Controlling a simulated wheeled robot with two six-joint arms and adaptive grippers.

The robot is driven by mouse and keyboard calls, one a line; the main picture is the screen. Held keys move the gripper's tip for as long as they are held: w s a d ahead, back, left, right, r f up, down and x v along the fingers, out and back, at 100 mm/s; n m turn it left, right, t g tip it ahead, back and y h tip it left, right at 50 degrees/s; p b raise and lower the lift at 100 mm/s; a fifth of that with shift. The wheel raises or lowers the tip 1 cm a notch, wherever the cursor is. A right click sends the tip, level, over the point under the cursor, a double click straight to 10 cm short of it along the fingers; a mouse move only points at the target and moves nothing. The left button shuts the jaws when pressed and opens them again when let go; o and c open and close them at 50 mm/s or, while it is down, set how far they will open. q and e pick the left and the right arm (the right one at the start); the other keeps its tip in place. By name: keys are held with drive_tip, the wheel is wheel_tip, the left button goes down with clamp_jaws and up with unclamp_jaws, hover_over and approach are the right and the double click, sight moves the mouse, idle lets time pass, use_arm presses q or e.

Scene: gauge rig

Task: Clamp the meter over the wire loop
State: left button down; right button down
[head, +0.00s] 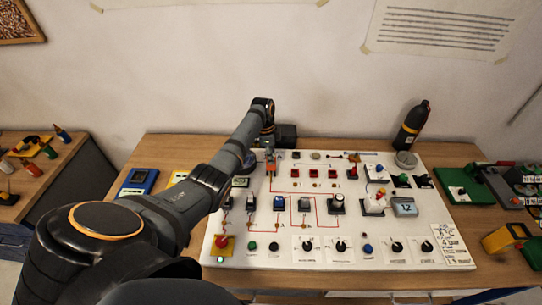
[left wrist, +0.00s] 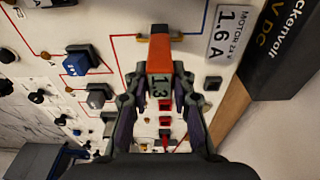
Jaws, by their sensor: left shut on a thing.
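The clamp meter (left wrist: 160,52), orange at its head with a dark body and a display that seems to read 1.3, is held between the two fingers of my left gripper (left wrist: 160,88). In the head view my left gripper (head: 269,152) is at the back left of the white panel, with the meter's orange part (head: 271,168) just below it. The wire loop (left wrist: 177,37) shows as a short brass-coloured piece at both sides of the meter's head, between a red and a blue line. The head covers its middle. I cannot tell whether the jaws are around it.
The white panel (head: 300,260) carries switches, knobs and red lines. A label reading MOTOR 24 V 1.6 A (left wrist: 230,32) lies beside the loop. A black bottle (head: 412,125) stands behind the panel. A blue device (head: 138,181) lies left of it.

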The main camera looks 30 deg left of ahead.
use_arm(q)
drive_tip(key=shift+r, duration=0.1)
idle(0.3)
wheel_tip(320, 180, up, 3)
drive_tip(key=p, duration=0.3)
drive_tip(key=shift+r+p, duration=0.55)
drive_tip(key=shift+r, duration=1.35)
